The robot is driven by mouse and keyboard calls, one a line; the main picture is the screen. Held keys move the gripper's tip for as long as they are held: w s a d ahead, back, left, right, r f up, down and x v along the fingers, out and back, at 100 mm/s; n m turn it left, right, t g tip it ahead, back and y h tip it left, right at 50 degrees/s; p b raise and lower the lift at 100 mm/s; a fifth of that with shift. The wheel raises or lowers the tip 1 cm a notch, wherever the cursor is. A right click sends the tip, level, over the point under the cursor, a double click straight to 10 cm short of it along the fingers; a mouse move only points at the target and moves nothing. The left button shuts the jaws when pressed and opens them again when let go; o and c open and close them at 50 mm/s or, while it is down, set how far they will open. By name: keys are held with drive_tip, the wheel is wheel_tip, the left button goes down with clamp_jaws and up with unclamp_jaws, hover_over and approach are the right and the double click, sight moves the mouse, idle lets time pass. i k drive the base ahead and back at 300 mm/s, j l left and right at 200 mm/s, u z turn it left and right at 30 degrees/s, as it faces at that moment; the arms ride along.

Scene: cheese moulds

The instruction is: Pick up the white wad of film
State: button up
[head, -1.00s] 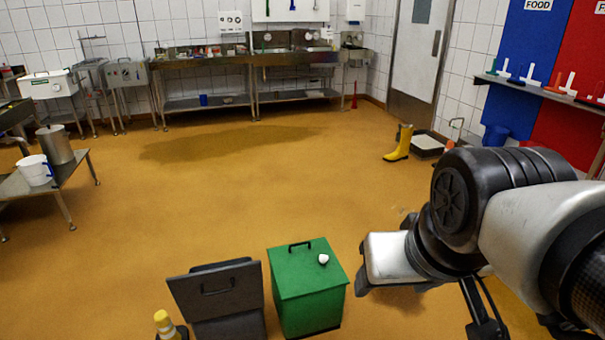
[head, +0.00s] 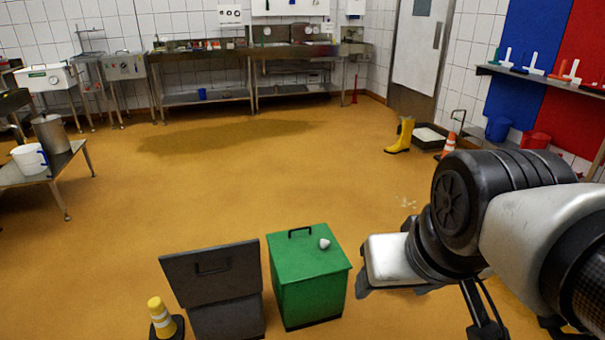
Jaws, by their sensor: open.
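The white wad of film (head: 324,243) is a small pale lump resting on the lid of the green bin (head: 308,290), toward the lid's right side. The bin's lid is closed, with a black handle to the left of the wad. My gripper (head: 484,320) shows only in part at the lower right, as dark linkage pieces below my arm. It is open, and its fingertips are not clearly visible. It is to the right of the bin, apart from the wad, and nothing is seen held in it.
A dark grey bin (head: 222,295) with a raised lid stands left of the green bin. A yellow cone (head: 161,315) is beside it. A low table (head: 70,165) stands at the left, a yellow boot (head: 401,138) at the back right. The middle floor is clear.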

sight(324, 244)
drive_tip(key=i+l+u, duration=0.35)
drive_tip(key=i, duration=0.2)
drive_tip(key=i+l+u, duration=0.7)
drive_tip(key=i+l, duration=0.2)
drive_tip(key=l, duration=0.15)
